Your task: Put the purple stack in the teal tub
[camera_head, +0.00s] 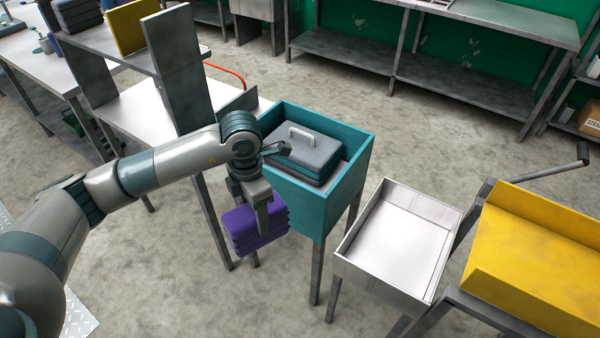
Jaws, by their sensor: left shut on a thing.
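The purple stack (258,230) is a pile of several folded purple layers. My left gripper (256,205) is shut on it and holds it in the air, in front of and to the left of the teal tub. The teal tub (318,207) stands on legs at the middle of the head view. The gripper and wrist cover part of the tub's left side. My right gripper is not in view.
A white, empty tray on legs (396,240) stands right of the tub. A yellow tub (540,250) is at the far right, with a lever (555,170) behind it. A shelved table (150,110) stands at left. Grey floor (190,290) is open in front.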

